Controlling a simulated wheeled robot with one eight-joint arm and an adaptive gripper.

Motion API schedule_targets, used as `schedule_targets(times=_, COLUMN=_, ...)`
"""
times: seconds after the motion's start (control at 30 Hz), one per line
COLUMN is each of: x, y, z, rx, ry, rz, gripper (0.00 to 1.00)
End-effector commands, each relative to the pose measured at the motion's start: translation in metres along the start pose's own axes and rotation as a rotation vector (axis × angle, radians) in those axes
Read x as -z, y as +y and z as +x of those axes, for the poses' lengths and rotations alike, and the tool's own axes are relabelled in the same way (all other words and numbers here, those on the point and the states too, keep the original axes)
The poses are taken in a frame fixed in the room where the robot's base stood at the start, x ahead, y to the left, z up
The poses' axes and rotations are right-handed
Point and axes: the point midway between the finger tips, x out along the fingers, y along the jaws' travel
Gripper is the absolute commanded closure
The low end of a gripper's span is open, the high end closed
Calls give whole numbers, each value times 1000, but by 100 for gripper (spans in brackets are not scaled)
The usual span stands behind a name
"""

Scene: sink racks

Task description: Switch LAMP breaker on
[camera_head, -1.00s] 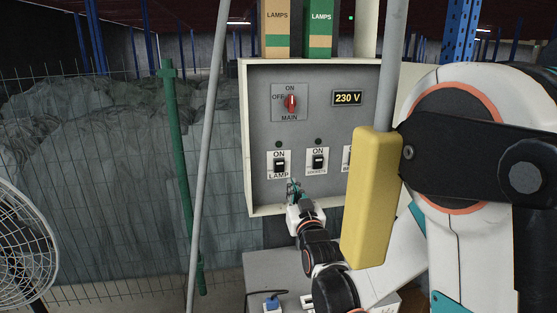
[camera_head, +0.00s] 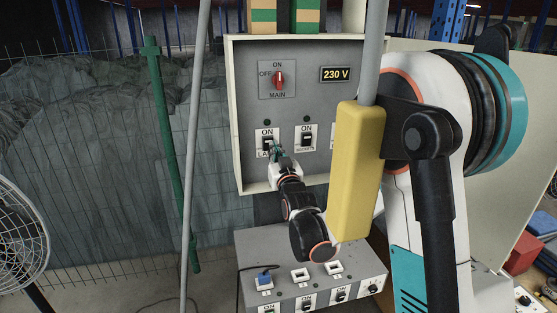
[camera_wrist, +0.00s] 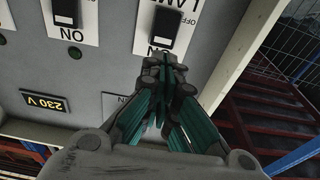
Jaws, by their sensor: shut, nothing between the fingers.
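The LAMP breaker (camera_head: 267,143) is a black rocker on a white plate at the lower left of the open grey panel (camera_head: 300,100). In the wrist view, which is upside down, the LAMP breaker (camera_wrist: 164,27) is at the top centre. My gripper (camera_head: 276,152) is shut and empty, just at the lower right of the breaker, partly covering its label. In the wrist view my gripper's tips (camera_wrist: 168,65) lie close to the ON end of the plate. I cannot tell whether they touch it, nor which way the rocker is tipped.
The SOCKETS breaker (camera_head: 307,139) is right of LAMP. Above are the red MAIN knob (camera_head: 278,79), upright, and a 230 V display (camera_head: 336,74). A yellow padded pole (camera_head: 357,170) stands before the panel's right part. A grey switch box (camera_head: 305,278) sits below; a fan (camera_head: 18,235) is at left.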

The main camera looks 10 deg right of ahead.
Motion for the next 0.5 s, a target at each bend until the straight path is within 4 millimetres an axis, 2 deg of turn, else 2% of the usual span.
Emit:
schedule_targets(times=0.2, x=0, y=0, z=38, rx=0, ry=0, rz=0, gripper=100)
schedule_targets(times=0.5, x=0, y=0, z=58, rx=0, ry=0, rz=0, gripper=100)
